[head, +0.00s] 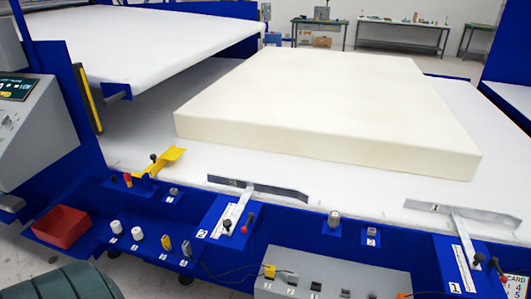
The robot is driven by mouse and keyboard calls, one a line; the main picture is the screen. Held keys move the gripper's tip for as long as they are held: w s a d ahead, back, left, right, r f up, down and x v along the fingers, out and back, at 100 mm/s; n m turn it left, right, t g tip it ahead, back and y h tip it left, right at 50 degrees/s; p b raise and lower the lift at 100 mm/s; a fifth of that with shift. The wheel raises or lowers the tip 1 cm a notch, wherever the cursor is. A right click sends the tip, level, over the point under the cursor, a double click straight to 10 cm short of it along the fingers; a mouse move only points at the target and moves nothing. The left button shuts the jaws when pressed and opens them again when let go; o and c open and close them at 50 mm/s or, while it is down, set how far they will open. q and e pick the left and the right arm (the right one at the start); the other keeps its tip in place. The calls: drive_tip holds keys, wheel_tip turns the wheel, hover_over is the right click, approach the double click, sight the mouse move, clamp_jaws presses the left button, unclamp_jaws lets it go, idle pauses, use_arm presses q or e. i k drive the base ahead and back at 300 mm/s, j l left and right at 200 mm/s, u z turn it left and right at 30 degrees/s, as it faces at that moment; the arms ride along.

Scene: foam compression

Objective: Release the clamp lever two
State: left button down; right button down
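Clamp two (236,207) is on the blue front frame, left of the picture's middle. It has a silver plate with a ruler strip, and its metal bar (270,188) lies along the front edge of the white bed. Its lever (246,223) shows a black knob and a red knob near the number 2 label (202,234). I cannot tell from here whether the lever is locked. A thick cream foam block (330,100) lies on the white bed (200,166) behind the bar. Neither of my grippers is in view.
A similar clamp one (463,238) stands at the right. A grey control box (335,280) with switches sits below, in front. A red bin (61,227), several small knobs and a yellow bracket (165,160) are at the left. A grey console (35,125) stands far left.

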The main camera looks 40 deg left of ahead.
sight(251, 215)
drive_tip(key=u, duration=1.4)
